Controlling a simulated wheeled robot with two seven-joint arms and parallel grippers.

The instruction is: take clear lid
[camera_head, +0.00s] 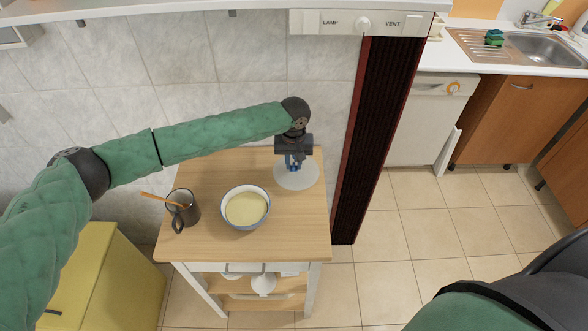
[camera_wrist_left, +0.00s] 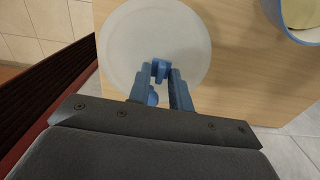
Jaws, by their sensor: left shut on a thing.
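The clear lid (camera_head: 298,182) is a round, translucent whitish disc. It appears flat, at or just above the back right corner of the wooden cart top. My left gripper (camera_head: 293,163) points down over the lid. In the left wrist view its blue fingers (camera_wrist_left: 166,90) are shut on the knob. Whether the lid touches the wood is hard to tell. My right gripper is out of view.
A bowl (camera_head: 264,222) with pale yellow contents stands left of the lid on the cart top (camera_head: 225,175). A dark red-edged panel (camera_head: 372,130) rises just right of the cart.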

